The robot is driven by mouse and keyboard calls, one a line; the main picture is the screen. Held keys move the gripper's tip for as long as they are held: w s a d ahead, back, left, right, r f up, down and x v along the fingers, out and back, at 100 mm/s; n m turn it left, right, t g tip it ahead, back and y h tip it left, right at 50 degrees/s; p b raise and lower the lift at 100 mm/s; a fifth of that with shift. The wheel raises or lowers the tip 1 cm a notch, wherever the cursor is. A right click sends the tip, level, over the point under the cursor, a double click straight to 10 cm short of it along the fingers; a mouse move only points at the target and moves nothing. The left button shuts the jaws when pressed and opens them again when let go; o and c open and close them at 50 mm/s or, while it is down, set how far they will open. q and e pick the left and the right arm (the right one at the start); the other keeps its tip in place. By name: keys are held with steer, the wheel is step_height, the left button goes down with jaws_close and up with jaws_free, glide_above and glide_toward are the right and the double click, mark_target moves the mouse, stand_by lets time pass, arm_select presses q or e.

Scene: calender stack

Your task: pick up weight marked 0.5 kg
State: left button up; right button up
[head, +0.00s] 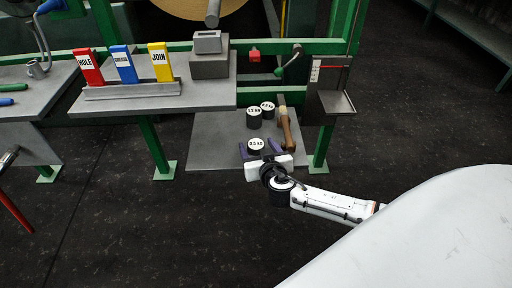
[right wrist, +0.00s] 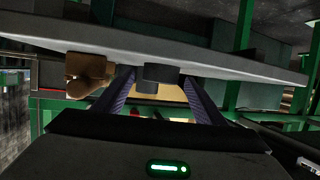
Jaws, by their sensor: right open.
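The dark round weight marked 0.5 kg (head: 255,147) stands upright on the low grey plate (head: 213,152). My right gripper (head: 259,149) is open, with one purple finger on each side of this weight. In the right wrist view, which shows the scene upside down, a dark weight (right wrist: 161,73) appears between the spread fingers of the gripper (right wrist: 161,92). No finger is seen pressed against it. Two more dark weights, one marked 1.2 kg (head: 254,118) and one whose mark is hard to read (head: 268,109), stand farther back. My left gripper is out of view.
A wooden-handled mallet (head: 287,127) lies just right of the weights and also shows in the right wrist view (right wrist: 86,72). A grey table (head: 205,99) with red, blue and yellow labelled pieces overhangs to the left. A green post (head: 322,147) stands right.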

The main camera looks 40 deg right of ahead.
steer(key=c, duration=1.5)
steer(key=shift+r, duration=0.2)
steer(key=shift+c, duration=0.2)
